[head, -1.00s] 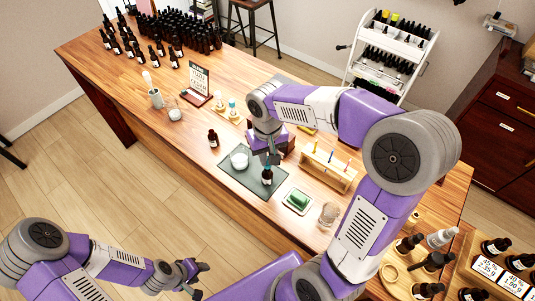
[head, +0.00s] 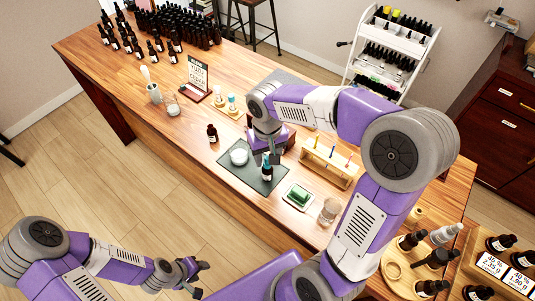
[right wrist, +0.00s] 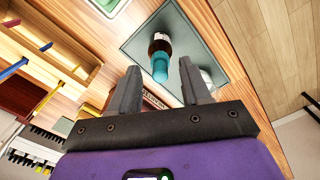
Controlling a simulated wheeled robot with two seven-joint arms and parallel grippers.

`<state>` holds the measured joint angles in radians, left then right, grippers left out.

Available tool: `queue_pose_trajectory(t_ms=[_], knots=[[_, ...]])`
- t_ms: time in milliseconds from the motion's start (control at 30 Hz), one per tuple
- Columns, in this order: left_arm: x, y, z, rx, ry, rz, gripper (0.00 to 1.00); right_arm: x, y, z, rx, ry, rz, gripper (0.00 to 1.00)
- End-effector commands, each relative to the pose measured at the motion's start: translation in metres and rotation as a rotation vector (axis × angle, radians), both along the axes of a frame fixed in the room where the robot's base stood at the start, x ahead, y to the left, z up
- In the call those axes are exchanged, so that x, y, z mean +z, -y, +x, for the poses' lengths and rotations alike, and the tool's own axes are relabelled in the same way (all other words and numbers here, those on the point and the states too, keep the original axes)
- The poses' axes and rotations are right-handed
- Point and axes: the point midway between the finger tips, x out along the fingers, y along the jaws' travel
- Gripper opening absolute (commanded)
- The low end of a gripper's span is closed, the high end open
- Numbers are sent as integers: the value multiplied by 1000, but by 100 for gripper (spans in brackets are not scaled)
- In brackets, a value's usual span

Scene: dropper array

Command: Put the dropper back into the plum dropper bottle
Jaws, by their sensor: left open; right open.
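A dark brown bottle (head: 267,174) with a teal dropper top (head: 266,162) stands on the dark mat (head: 240,177). No plum colour shows on it, and its label is too small to read. In the right wrist view the bottle (right wrist: 159,43) and its teal top (right wrist: 160,70) lie just beyond the fingertips. My right gripper (right wrist: 158,78) is open and empty, its fingers spread to either side of the teal top in that view. Whether they reach around it is unclear. My left gripper (head: 198,279) is open and empty near the lower left, away from the table.
A white dish (head: 239,156) sits on the mat, with a small dark bottle (head: 212,133) left of it. A green block on a white tray (head: 287,197), a glass (head: 329,211) and a wooden rack (head: 330,169) stand to the right. Many dark bottles crowd the far end.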

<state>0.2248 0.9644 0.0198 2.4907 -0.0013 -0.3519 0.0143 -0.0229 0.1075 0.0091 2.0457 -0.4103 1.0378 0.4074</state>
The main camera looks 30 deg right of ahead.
Motion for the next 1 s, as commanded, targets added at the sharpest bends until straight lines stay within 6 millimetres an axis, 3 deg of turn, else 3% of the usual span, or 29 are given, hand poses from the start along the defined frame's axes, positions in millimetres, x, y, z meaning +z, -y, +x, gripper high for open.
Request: queue_pose_trajectory(t_ms=[233,633,1000], knots=[[2,0,0,0,0,0,47,9,0,0,0,2,0,47],[14,0,0,0,0,0,47,70,0,0,0,2,0,47],[17,0,0,0,0,0,47,78,0,0,0,0,0,47]])
